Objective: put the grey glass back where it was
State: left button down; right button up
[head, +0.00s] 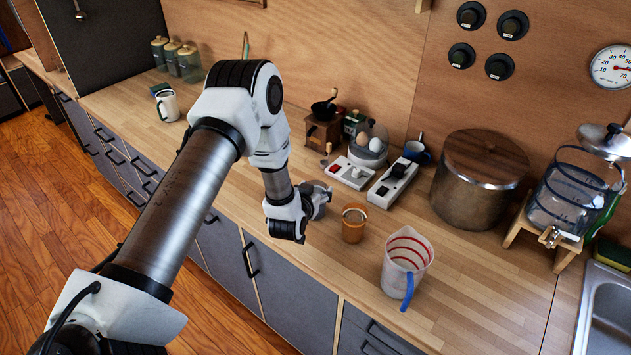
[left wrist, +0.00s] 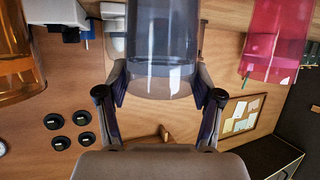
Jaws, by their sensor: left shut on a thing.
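The grey glass (left wrist: 160,45) is see-through and sits between the fingers in the left wrist view, its far end cut off by the top edge. In the head view the glass (head: 321,192) shows only partly, at the tip of my left arm. My left gripper (head: 304,209) is shut on it, over the front part of the counter, left of an orange cup (head: 354,223). The gripper's two fingers (left wrist: 159,105) flank the glass in the left wrist view. I cannot tell whether the glass touches the counter. My right gripper is out of view.
A measuring jug (head: 407,262) with a blue handle stands right of the cup. Behind are two power strips (head: 393,183), an egg cooker (head: 369,144), a coffee grinder (head: 322,125) and a large pot (head: 478,180). A red see-through object (left wrist: 275,45) shows in the wrist view.

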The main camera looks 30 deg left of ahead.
pick_arm(q)
jog(key=shift+f, duration=0.2)
jog(key=shift+c, duration=0.9)
grip_release()
jog(key=shift+f, duration=0.1)
jog(key=shift+s+d, duration=0.1)
jog(key=shift+s, duration=0.15)
jog(key=b+v, duration=0.3)
jog(key=v, duration=0.8)
jog(key=s+d+f+m+g+h, duration=0.1)
jog(key=s+d+f+g+h, duration=0.1)
jog(key=s+d+f+g, duration=0.35)
jog(key=s+d+f+m+g+h, duration=0.1)
jog(key=s+d+f+g, duration=0.1)
jog(key=s+f, duration=0.6)
jog(key=s+d+f+g, duration=0.1)
jog(key=s+f+g, duration=0.1)
jog(key=s, duration=0.4)
jog(key=s+d+f+g, duration=0.2)
jog(key=s+f+g, duration=0.1)
jog(key=s, duration=0.4)
jog(key=shift+s+d+f+m+g+h, duration=0.3)
jog(key=shift+f+g+h, duration=0.1)
jog(key=shift+f, duration=0.3)
